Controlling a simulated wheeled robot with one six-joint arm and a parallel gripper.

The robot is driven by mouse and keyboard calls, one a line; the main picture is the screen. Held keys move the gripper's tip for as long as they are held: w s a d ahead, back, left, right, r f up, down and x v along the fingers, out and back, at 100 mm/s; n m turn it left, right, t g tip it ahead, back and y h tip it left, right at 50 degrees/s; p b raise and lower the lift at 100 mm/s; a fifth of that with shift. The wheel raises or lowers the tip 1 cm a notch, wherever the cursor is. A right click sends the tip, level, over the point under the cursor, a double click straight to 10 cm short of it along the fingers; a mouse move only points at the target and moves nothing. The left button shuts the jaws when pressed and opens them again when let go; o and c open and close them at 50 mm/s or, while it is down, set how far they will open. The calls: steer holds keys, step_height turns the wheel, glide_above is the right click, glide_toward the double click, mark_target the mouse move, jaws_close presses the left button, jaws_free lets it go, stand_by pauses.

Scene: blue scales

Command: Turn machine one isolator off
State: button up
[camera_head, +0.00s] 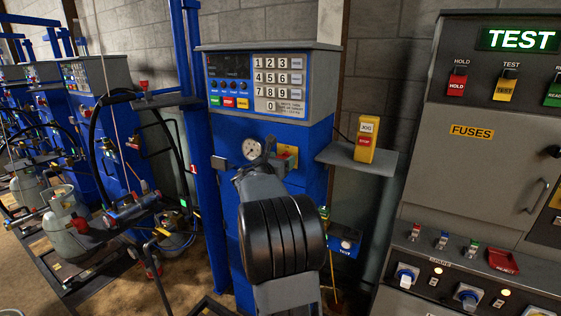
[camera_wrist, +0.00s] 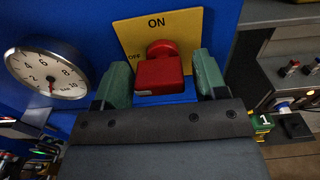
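The isolator is a red rotary knob (camera_wrist: 160,70) on a yellow plate (camera_wrist: 190,20) on the blue machine front. The plate reads ON at the top and OFF at the left. The knob looks upright, in line with ON. My gripper (camera_wrist: 163,80) is open, with one green fingertip on each side of the knob and visible gaps to both.
A round pressure gauge (camera_wrist: 47,76) is close left of my gripper; it also shows in the head view (camera_head: 251,149). A grey shelf (camera_head: 350,158) with a yellow box (camera_head: 366,140) juts out to the right. A grey test cabinet (camera_head: 480,150) stands further right.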

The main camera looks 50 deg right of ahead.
steer(key=shift+o, duration=0.2)
steer(key=b+v, duration=0.1)
steer(key=v, duration=1.2)
steer(key=shift+a+b, duration=0.35)
steer(key=shift+a, duration=0.05)
